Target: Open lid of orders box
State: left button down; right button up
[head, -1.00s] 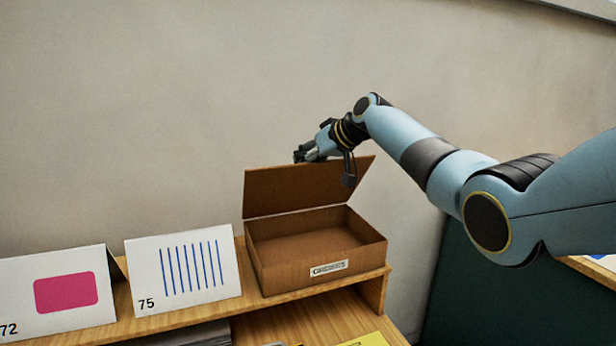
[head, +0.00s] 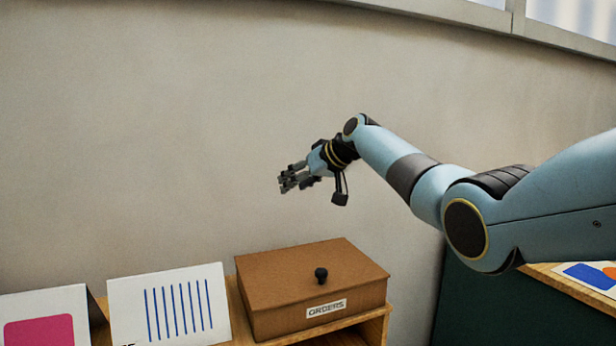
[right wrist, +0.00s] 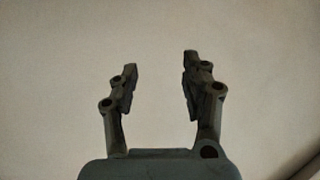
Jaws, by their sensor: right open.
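The brown orders box (head: 362,312) stands on a wooden shelf, with an "ORDERS" label (head: 326,308) on its front. The inside of the box is hidden. My right gripper (head: 291,180) is open and empty, in the air above and behind the box, apart from the lid. In the right wrist view its two fingers (right wrist: 158,82) are spread against the plain wall. My left gripper is not in view.
A white card with blue stripes (head: 168,305) stands just left of the box. A card with a pink shape (head: 40,330) is further left. The wooden shelf (head: 375,324) ends right of the box. The wall (head: 150,130) rises behind.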

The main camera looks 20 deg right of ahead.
jog(key=v, duration=1.1)
jog(key=shift+s+d, duration=0.25)
jog(key=shift+d, duration=0.05)
